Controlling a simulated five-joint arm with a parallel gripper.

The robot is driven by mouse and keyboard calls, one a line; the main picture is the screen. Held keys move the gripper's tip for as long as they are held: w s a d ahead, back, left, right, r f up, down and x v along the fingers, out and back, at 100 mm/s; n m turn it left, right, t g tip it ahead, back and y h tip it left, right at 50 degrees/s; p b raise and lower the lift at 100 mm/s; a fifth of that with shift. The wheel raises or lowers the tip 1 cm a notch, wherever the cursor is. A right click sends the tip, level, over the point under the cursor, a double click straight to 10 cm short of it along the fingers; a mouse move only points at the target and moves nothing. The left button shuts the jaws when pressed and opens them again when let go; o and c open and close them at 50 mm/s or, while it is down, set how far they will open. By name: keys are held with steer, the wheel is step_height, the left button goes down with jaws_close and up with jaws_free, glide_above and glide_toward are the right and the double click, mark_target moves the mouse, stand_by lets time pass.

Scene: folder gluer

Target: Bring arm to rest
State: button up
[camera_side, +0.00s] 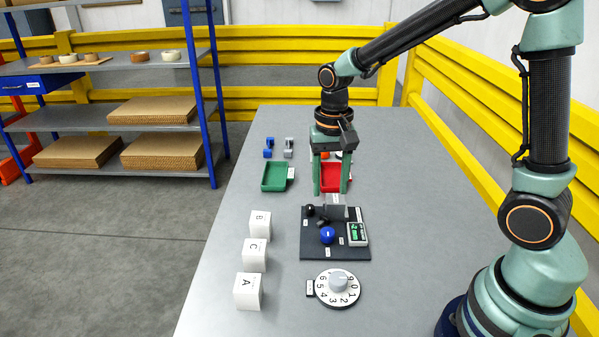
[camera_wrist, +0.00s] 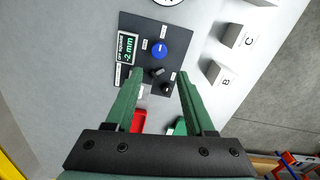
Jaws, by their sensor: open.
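My gripper (camera_side: 331,178) has green fingers pointing down, spread apart with nothing between them. In the side view it hangs above the table, over the red tray and behind the dark control panel (camera_side: 312,251). In the wrist view its fingers (camera_wrist: 158,95) stand open on either side of the panel's near end. The panel carries a blue knob (camera_side: 327,235), a black knob, a small lever and a display (camera_wrist: 127,47) with green digits that seem to read -2 mm. The fingers hide part of the red tray (camera_side: 332,168).
White blocks B (camera_side: 259,226), C (camera_side: 254,252) and A (camera_side: 247,292) stand left of the panel. A numbered dial (camera_side: 322,290) lies in front. A green tray (camera_side: 273,178) and small blue and grey parts (camera_side: 288,148) lie behind. Yellow rails (camera_side: 480,105) border the table.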

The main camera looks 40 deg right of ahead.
steer(key=s+r+n+t, duration=0.5)
steer(key=s+r+n, duration=0.2)
steer(key=r, duration=0.3)
steer(key=shift+s+d+r+t, duration=0.35)
steer(key=shift+s+t, duration=0.05)
steer(key=shift+s, duration=0.4)
